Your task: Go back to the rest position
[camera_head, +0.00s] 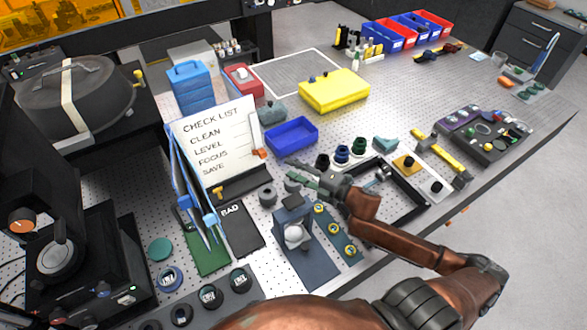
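My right arm, brown with dark joints, comes in from the lower right. Its dark grey gripper (297,182) points left over the perforated table, above the area between the blue tray (291,136) and the grey-blue stand (300,255). Its fingers are small and seen at a slant, so I cannot tell whether they are apart or closed. No object shows clearly in them. My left gripper is not in view.
The checklist board (215,145) stands left of the gripper. A black open frame (413,210) and small dark knobs (341,153) lie close to the right. A yellow box (334,91) sits farther back. Black machines crowd the left. Floor is free at lower right.

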